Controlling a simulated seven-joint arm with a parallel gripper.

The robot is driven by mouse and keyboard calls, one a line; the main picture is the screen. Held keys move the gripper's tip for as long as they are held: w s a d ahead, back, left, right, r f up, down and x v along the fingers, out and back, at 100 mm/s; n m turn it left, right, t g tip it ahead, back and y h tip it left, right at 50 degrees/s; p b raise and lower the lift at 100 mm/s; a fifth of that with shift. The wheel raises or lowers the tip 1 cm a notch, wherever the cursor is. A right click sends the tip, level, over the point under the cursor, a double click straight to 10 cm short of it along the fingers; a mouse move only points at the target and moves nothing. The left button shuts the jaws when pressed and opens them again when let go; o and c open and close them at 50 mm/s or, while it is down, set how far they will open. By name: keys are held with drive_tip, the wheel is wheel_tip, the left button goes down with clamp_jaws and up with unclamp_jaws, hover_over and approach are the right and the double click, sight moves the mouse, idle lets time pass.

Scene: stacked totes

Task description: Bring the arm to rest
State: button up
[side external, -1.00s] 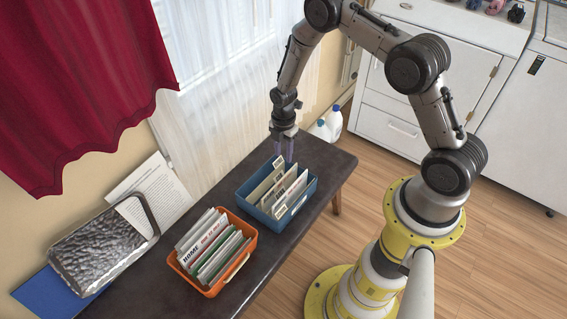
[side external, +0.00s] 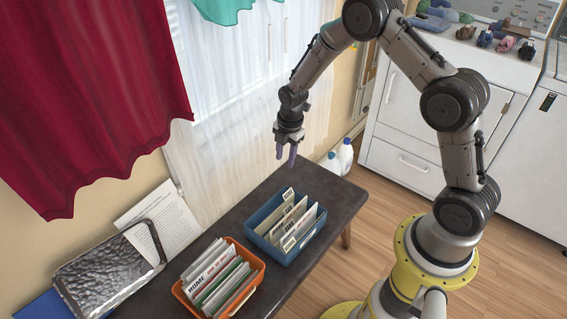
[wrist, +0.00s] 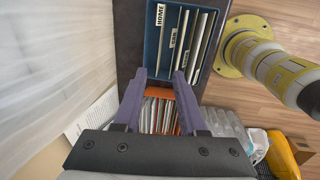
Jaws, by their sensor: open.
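My gripper (side external: 286,153) hangs above the dark table (side external: 323,186), fingers pointing down. Its two purple fingers are apart with nothing between them. It is clear above the blue tote (side external: 263,241), which holds several upright cards or folders. In the wrist view my gripper (wrist: 158,84) shows open, with the blue tote (wrist: 151,48) beyond the fingertips. The orange tote (side external: 244,313), also filled with upright cards, stands beside the blue one on the table. In the wrist view the orange tote (wrist: 157,92) shows partly between the fingers. The totes stand side by side, not stacked.
A textured metallic tray (side external: 110,268) and a printed sheet (side external: 165,222) lie at the left. Red (side external: 95,90) and white (side external: 230,110) curtains hang behind. White jugs (side external: 340,156) stand beyond the table, near white cabinets (side external: 400,120). Air around my gripper is free.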

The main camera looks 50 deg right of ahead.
drive_tip(key=s+a+r+m+t, duration=0.1)
drive_tip(key=s+a+r+t, duration=0.1)
drive_tip(key=r, duration=0.7)
drive_tip(key=s+a+r+m+t, duration=0.1)
drive_tip(key=s+r, duration=0.1)
drive_tip(key=r, duration=0.7)
drive_tip(key=s+a+r+m+t, duration=0.1)
drive_tip(key=s+a+r+t, duration=0.15)
drive_tip(key=r, duration=0.65)
drive_tip(key=s+a+r+m, duration=0.1)
drive_tip(key=s+r+m, duration=0.2)
drive_tip(key=s, duration=0.4)
drive_tip(key=s+r+m, duration=0.3)
drive_tip(key=s, duration=0.4)
drive_tip(key=s+f+m+g, duration=0.1)
drive_tip(key=s+f+m, duration=0.4)
drive_tip(key=s+m, duration=0.3)
drive_tip(key=shift+s+a+m, duration=0.35)
drive_tip(key=shift+s+m, duration=0.05)
drive_tip(key=shift+m, duration=0.2)
drive_tip(key=shift+o, duration=0.3)
